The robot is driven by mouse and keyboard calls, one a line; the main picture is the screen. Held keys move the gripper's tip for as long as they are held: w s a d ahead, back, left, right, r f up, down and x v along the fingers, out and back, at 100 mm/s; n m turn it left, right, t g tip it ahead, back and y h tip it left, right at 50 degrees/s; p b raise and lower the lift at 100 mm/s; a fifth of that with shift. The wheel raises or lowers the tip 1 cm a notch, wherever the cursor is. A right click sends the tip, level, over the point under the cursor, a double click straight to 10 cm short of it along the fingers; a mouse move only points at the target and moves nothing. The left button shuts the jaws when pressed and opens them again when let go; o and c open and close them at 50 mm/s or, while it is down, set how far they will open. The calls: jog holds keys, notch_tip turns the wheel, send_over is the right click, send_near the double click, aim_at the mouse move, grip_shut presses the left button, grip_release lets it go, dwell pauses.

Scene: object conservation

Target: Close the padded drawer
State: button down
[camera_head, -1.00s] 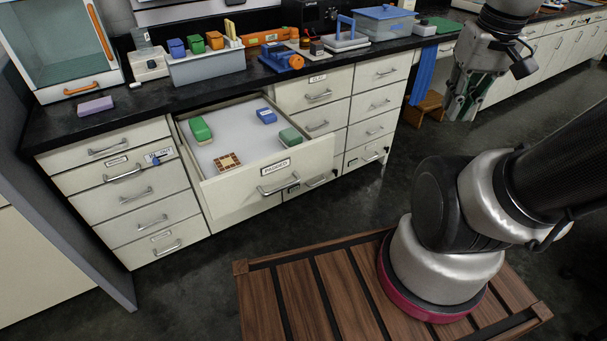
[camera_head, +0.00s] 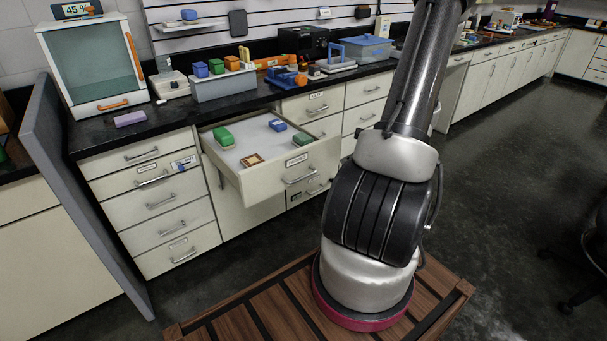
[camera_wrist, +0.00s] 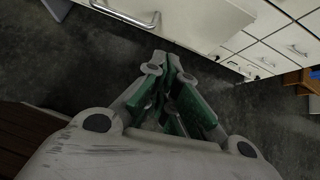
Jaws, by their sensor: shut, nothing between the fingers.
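The padded drawer (camera_head: 262,186) is pulled out from the cabinet under the counter in the head view. Its white lining holds two green blocks, a blue block (camera_head: 277,125) and a brown patterned tile (camera_head: 251,160). A bar handle (camera_head: 299,175) is on its front, below a label. In the wrist view a drawer front with a bar handle (camera_wrist: 125,14) shows at the top, apart from my gripper. My gripper (camera_wrist: 172,62) is shut and empty, over the dark floor in the wrist view. The head view does not show it.
Closed drawers (camera_head: 160,200) stand left of the open one, and more stand to its right. The black counter (camera_head: 106,137) above carries a glass-fronted case, a grey bin of coloured blocks and other items. A grey panel (camera_head: 85,190) stands at the left.

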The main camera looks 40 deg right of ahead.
jog(key=m, duration=0.1)
send_near(319, 168)
notch_tip(319, 168, down, 3)
jog(key=w, duration=0.2)
jog(key=shift+w+a+f+h, duration=0.15)
jog(key=shift+w+a+h, duration=0.15)
jog(key=shift+w, duration=0.3)
jog(key=shift+w, duration=0.1)
